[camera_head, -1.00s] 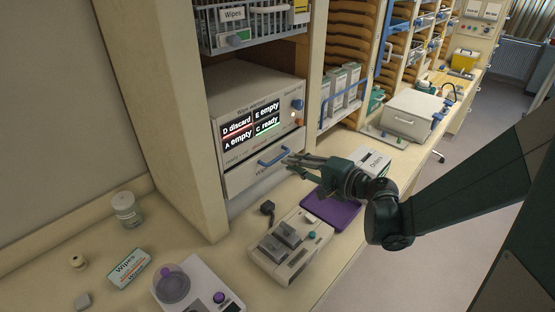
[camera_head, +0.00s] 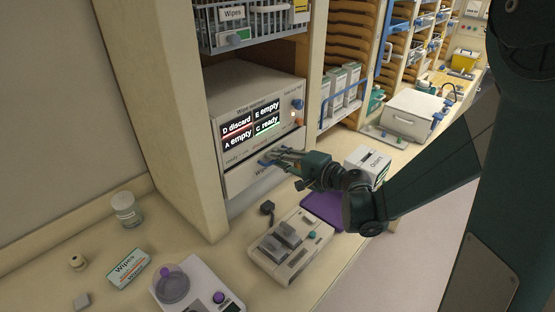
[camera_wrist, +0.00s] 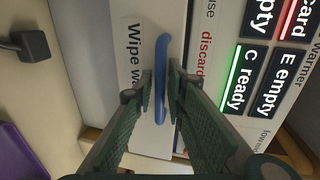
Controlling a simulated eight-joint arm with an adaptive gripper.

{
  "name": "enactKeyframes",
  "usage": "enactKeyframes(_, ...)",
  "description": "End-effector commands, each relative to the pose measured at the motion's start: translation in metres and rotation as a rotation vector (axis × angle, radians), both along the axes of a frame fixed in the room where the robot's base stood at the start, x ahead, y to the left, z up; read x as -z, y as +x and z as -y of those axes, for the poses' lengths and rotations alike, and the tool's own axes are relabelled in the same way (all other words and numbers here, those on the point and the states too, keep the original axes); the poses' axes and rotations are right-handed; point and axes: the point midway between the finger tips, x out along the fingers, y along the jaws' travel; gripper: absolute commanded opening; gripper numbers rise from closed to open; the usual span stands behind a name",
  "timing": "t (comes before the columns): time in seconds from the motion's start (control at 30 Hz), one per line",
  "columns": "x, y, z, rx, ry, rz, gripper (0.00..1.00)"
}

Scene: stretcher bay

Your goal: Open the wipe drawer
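The wipe drawer (camera_head: 243,178) is the pale front low in the warmer, and it looks shut. Its blue bar handle (camera_wrist: 161,100) runs upright in the wrist view, beside the partly hidden "Wipe wa..." lettering. In the head view the handle (camera_head: 264,162) is mostly hidden by my fingers. My gripper (camera_head: 277,156) is at the drawer front. In the wrist view my gripper (camera_wrist: 161,78) has one finger on each side of the handle. The fingers are apart, with a narrow gap visible beside the bar; I see no firm clamp on it.
The warmer (camera_head: 255,95) has a lit panel above the drawer. A pale device (camera_head: 290,247) and a purple tray (camera_head: 322,207) stand on the counter below my gripper. A white box (camera_head: 368,162) stands behind my wrist. A wipes pack (camera_head: 128,268) lies at the left.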

Motion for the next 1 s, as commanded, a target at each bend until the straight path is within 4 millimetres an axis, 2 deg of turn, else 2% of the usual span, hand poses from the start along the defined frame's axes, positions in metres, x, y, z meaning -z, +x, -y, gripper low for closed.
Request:
enactKeyframes(0.2,0.0,0.0,0.0,0.0,0.0,0.0,0.14)
enactKeyframes(0.33,0.0,0.0,0.0,0.0,0.0,0.0,0.0)
enactKeyframes(0.73,0.0,-0.005,0.004,-0.001,0.0,0.0,0.0)
enactKeyframes(1.0,0.001,-0.024,0.024,0.001,0.001,-0.001,0.0)
